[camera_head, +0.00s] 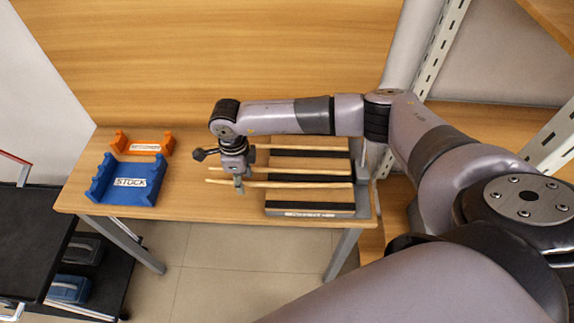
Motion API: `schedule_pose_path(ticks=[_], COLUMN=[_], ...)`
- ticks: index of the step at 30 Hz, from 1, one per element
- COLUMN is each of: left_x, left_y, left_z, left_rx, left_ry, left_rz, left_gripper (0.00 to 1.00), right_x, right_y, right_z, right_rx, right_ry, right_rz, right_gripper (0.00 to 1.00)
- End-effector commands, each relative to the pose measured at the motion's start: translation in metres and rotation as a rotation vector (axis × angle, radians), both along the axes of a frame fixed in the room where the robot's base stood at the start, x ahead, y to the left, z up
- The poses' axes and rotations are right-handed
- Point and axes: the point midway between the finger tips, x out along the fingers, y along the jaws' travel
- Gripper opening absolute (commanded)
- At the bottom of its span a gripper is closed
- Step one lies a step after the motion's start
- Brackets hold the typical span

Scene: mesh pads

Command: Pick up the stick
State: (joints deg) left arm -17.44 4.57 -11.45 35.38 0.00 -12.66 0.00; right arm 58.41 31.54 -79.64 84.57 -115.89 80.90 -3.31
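Three pale wooden sticks lie side by side across a rack with black mesh pads (310,207) on the table. The far stick (305,150), the middle stick (300,174) and the near stick (300,185) run left to right. The middle and near sticks reach out past the rack's left edge. My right gripper (238,184) points down over these left ends, with its fingertips at the near stick. It hides part of the sticks. Its fingers are too small to show whether they are open or closed on a stick. My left gripper is not in view.
A blue holder (127,181) labelled STOCK and an orange holder (143,144) stand at the table's left. A wooden panel (220,60) rises behind. A dark cart (30,235) stands at left, a shelf frame at right.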

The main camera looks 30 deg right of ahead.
Motion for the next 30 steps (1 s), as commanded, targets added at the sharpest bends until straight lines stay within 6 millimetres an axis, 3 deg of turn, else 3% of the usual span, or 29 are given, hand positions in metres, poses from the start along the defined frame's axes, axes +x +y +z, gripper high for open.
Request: schedule_pose_path(ticks=[16,30], left_x=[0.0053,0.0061], left_y=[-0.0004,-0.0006], left_z=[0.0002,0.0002], left_rx=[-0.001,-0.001], left_ry=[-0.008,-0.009], left_rz=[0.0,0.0], left_gripper=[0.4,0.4], right_x=[0.0001,0.0002], right_y=[-0.0003,-0.0004], right_z=[0.0006,0.0009], right_rx=[0.0,0.0], right_ry=[0.0,0.0], right_rz=[0.0,0.0], right_gripper=[0.01,0.0])
